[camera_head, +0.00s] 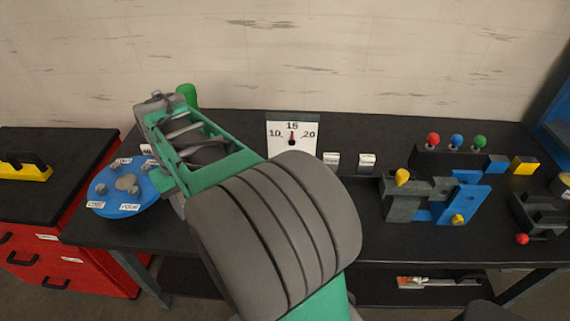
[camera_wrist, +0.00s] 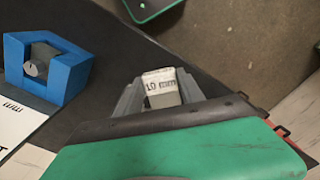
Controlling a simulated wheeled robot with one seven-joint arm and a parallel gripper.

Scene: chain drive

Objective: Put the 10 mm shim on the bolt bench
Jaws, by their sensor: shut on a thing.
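The 10 mm shim (camera_wrist: 159,78), a small pale block marked "10 mm", is between the two grey fingers of my gripper (camera_wrist: 162,95) in the wrist view. My gripper is shut on it. Dark bench surface and brown floor show beyond it. In the head view my own arm covers the left part of the long black bench (camera_head: 385,131), and I cannot make out the shim there. I cannot tell for sure which surface is the bolt bench.
A blue block with a grey bolt end (camera_wrist: 47,68) stands left of my gripper in the wrist view. In the head view, a blue disc (camera_head: 128,208) with knobs is at left, a dial (camera_head: 292,132) behind, and a blue-grey fixture (camera_head: 462,197) at right.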

